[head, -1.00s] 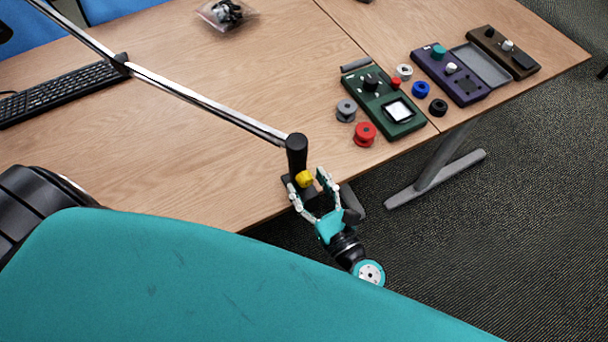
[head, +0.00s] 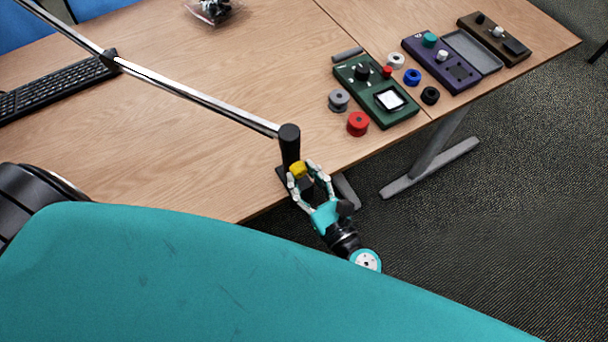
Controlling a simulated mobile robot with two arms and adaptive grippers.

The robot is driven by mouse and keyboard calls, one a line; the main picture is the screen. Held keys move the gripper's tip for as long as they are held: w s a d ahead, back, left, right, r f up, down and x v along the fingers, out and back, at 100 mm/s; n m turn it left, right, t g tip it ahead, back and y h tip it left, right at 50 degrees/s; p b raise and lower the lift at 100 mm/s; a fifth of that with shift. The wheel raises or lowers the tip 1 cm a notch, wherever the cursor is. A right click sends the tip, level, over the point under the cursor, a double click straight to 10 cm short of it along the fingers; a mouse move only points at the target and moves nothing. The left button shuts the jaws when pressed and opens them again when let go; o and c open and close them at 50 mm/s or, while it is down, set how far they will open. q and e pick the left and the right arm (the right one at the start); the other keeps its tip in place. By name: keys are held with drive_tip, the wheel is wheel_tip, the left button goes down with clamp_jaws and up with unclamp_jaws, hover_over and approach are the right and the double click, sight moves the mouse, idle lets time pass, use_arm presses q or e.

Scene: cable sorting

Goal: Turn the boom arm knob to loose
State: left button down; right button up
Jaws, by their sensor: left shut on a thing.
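The boom arm (head: 200,98) is a long silver bar running from the upper left to a black upright post (head: 289,146) at the table's front edge. A yellow knob (head: 298,169) sits low on the post, on the side facing me. My left gripper (head: 305,171) is at the knob from the front right, its fingers shut around it. The fingers hide part of the knob, and its exact turn cannot be read. My right gripper is not in view.
A black keyboard (head: 57,90) lies at the left. Green (head: 376,92), purple (head: 451,61) and brown (head: 493,40) boxes stand at the right, with several spools, such as a red one (head: 357,124), beside them. A bag (head: 213,10) lies at the back. Bare wood (head: 150,150) lies left of the post.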

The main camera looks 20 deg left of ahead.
use_arm(q)
drive_tip(key=n, duration=0.5)
drive_tip(key=shift+n+b, duration=0.45)
drive_tip(key=shift+n, duration=2.05)
drive_tip(key=shift+r, duration=0.1)
drive_tip(key=c, duration=1)
unclamp_jaws()
drive_tip(key=shift+o, duration=0.2)
